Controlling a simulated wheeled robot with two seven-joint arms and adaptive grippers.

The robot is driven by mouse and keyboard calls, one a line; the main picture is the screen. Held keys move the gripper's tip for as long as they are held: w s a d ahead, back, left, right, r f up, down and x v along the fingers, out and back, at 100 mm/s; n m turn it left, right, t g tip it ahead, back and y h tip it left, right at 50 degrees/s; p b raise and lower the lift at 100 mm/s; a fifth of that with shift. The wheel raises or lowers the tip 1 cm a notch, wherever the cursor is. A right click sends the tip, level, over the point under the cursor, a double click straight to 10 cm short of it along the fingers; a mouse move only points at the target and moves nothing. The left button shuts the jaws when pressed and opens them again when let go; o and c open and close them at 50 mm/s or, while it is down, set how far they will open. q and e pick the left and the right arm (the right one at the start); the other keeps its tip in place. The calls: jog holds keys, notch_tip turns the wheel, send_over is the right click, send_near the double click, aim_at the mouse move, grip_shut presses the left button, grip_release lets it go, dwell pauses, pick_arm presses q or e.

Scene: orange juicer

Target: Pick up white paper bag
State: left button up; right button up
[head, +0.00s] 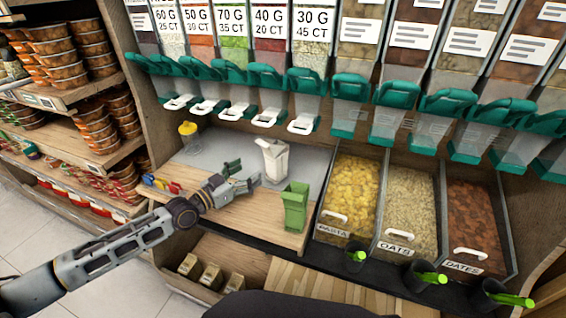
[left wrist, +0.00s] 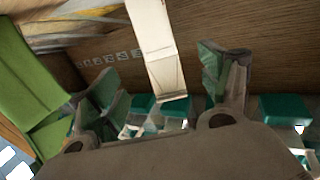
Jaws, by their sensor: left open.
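The white paper bag (head: 273,161) stands upright on the wooden shelf, near the grey mat, behind and left of a green paper bag (head: 295,207). My left gripper (head: 243,175) is open and empty, just left of the white bag, with its fingers pointing toward it. In the left wrist view the white bag (left wrist: 157,45) appears between the two spread fingers of the left gripper (left wrist: 160,75), ahead of them. I cannot tell whether either finger touches it. The green bag (left wrist: 28,85) shows at the left there. My right gripper is not in view.
A jar with a yellow lid (head: 188,134) and several small coloured scoops (head: 160,183) are on the shelf at the left. Dispensers with teal handles (head: 268,78) hang above. Bins of pasta (head: 352,190), oats (head: 408,205) and dates (head: 472,220) are at the right.

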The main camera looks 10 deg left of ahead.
aim_at(269, 158)
pick_arm(q)
jog(key=shift+w, duration=0.15)
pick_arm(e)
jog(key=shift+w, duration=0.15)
pick_arm(q)
jog(key=shift+w+d, duration=0.1)
jog(key=shift+b+x, duration=0.3)
jog(key=shift+x, duration=3.45)
jog(key=shift+w+d, duration=0.2)
jog(key=shift+w, duration=0.15)
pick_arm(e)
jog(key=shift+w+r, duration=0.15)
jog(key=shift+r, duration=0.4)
pick_arm(q)
jog(key=shift+w, duration=0.1)
jog(key=shift+x, duration=1.8)
jog(key=shift+w+d+r, duration=0.1)
jog(key=shift+w+d, duration=0.4)
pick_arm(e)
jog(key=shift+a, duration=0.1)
